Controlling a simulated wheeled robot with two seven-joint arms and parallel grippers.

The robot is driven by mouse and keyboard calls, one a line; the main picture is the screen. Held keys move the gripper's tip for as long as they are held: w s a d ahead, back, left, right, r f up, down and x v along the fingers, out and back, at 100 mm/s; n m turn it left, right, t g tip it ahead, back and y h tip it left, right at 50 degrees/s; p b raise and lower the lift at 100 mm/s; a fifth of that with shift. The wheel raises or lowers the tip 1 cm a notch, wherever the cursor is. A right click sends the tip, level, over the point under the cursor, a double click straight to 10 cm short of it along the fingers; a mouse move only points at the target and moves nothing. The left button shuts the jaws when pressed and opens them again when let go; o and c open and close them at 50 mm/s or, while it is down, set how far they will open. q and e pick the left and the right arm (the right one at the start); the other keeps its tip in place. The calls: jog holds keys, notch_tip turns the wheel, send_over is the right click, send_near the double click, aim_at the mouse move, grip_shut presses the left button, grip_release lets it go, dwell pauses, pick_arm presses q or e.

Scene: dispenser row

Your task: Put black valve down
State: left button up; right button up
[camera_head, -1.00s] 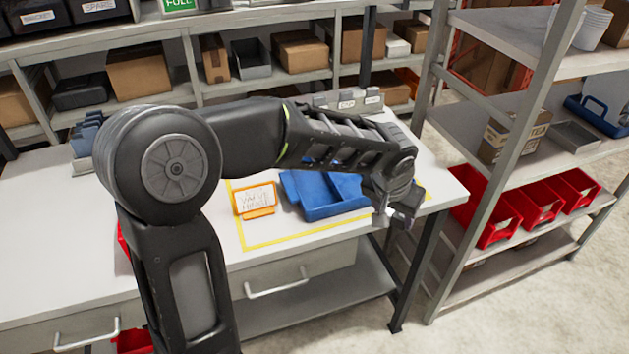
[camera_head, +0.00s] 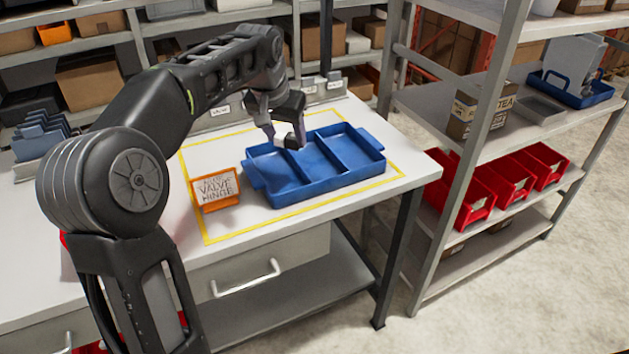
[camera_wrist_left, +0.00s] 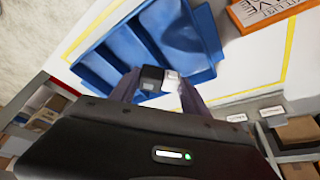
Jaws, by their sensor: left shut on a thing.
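My left gripper (camera_head: 283,132) points down over the blue tray (camera_head: 325,184), above its rear left part. It is shut on the black valve (camera_head: 292,142), a small dark piece largely hidden by the fingers. In the left wrist view the black valve (camera_wrist_left: 152,76) sits between the fingertips, with a pale part beside it. The blue tray (camera_wrist_left: 98,72) lies behind it in that view, with dividers and no other part visible in it. I cannot tell whether the valve touches the tray. My right gripper is not in view.
The tray stands inside a yellow outline (camera_head: 236,236) on the white table. An orange-framed sign (camera_head: 216,189) reading "VALVE HINGE" stands left of it. Small grey labelled bins (camera_head: 222,115) line the table's back. A shelf (camera_head: 480,150) with red bins is at the right.

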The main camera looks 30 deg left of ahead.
aim_at(276, 135)
pick_arm(q)
jog(key=shift+s+a+r, duration=0.15)
jog(key=shift+s+a, duration=0.05)
jog(key=shift+a, duration=0.9)
jog(key=shift+s+a+r, duration=0.1)
jog(key=shift+a+r, duration=0.2)
jog(key=shift+r, duration=0.05)
jog(key=shift+f+b, duration=0.3)
jog(key=shift+f, duration=2.9)
jog(key=shift+f, duration=1.85)
